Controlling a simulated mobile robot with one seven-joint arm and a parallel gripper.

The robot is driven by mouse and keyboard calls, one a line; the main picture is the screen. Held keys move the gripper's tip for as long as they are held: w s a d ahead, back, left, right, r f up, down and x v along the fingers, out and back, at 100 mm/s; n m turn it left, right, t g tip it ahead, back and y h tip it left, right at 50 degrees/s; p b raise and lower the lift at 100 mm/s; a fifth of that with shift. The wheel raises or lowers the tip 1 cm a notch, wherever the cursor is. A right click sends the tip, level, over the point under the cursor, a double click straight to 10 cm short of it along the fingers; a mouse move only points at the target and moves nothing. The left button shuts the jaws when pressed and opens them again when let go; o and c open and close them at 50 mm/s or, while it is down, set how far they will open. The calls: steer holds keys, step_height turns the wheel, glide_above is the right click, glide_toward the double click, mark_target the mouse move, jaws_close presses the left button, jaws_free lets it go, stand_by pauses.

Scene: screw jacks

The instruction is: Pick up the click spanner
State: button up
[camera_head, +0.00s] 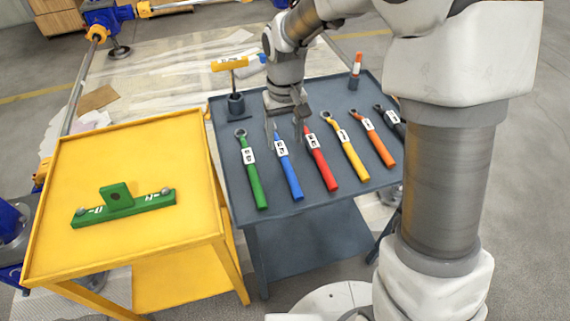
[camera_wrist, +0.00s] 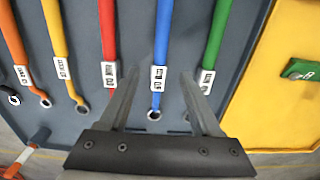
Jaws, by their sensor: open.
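Several spanners with coloured handles and white labels lie in a row on the dark blue-grey table (camera_head: 300,215): green (camera_head: 254,170), blue (camera_head: 287,165), red (camera_head: 319,160), yellow (camera_head: 347,148), orange (camera_head: 373,140) and a black one (camera_head: 391,121). I cannot read the labels well enough to tell which is the click spanner. My gripper (camera_head: 286,128) is open and empty over the ring end of the blue spanner. In the wrist view, the blue spanner (camera_wrist: 161,45) lies between my fingertips (camera_wrist: 160,75); my fingers partly cover the neighbouring red and green spanners.
A yellow T-handled tool (camera_head: 230,64) stands in a dark holder (camera_head: 236,103) at the table's back left. An orange-topped tool (camera_head: 356,65) stands at the back right. A yellow table (camera_head: 120,150) on the left bears a green bracket (camera_head: 122,204). The grey table's front strip is clear.

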mark_target(285, 158)
step_height(285, 158, down, 7)
steer(key=b, duration=0.2)
steer(key=shift+s+b, duration=0.1)
steer(key=shift+b, duration=0.3)
jaws_close()
steer(key=shift+r, duration=0.1)
stand_by(1.1)
